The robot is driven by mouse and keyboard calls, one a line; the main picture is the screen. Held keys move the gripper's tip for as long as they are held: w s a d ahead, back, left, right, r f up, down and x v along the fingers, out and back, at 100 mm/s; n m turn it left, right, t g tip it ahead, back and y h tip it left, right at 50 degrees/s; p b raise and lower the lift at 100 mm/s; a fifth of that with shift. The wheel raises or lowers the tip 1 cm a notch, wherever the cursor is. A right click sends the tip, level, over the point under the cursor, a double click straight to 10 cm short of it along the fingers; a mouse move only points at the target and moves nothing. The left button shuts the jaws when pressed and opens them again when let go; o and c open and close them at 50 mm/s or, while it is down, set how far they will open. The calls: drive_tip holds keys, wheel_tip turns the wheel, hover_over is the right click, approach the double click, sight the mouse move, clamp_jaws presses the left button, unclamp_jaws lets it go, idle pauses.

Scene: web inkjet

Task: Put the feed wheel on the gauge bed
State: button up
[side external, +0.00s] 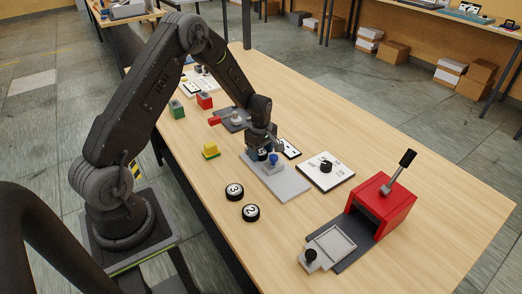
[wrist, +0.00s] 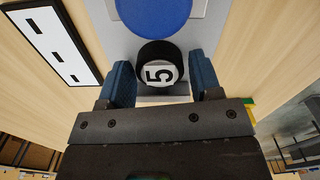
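A black wheel with a white face marked 5 (wrist: 160,70) sits on the grey plate with a blue knob, which I take for the gauge bed (side external: 285,184). The wheel is close beside the blue knob (side external: 274,158), which also shows in the wrist view (wrist: 153,12). My gripper (wrist: 163,80) is low over the plate, its two blue fingers on either side of the wheel. Narrow gaps seem to show, so it looks open. Two more black wheels, marked 3 (side external: 234,191) and 2 (side external: 251,212), lie on the table. No label shows which wheel is the feed wheel.
A white card with black marks (wrist: 52,40) lies beside the plate. A white dial board (side external: 326,172) and a red lever press (side external: 381,204) stand to the right.

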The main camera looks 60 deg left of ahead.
sight(261, 151)
drive_tip(key=shift+o, duration=1.2)
drive_tip(key=shift+r, duration=0.15)
wheel_tip(261, 151, up, 12)
drive_tip(key=s+d+r+m+t, duration=0.1)
drive_tip(key=s+d+r+m, duration=0.35)
drive_tip(key=r, duration=0.25)
drive_tip(key=s+d+r+m+t, duration=0.1)
drive_tip(key=s+d+r+m, duration=0.25)
drive_tip(key=d+r, duration=0.2)
drive_tip(key=s+d+r+m+t, duration=0.1)
drive_tip(key=s+d+r+m, duration=0.1)
drive_tip(key=s+d+m, duration=0.2)
drive_tip(key=s+d+r+m+t, duration=0.2)
drive_tip(key=s+m, duration=0.5)
drive_tip(key=s, duration=0.4)
drive_tip(key=shift+s+d+r+m+t, duration=0.35)
drive_tip(key=shift+d+r, duration=0.3)
drive_tip(key=shift+d, duration=0.3)
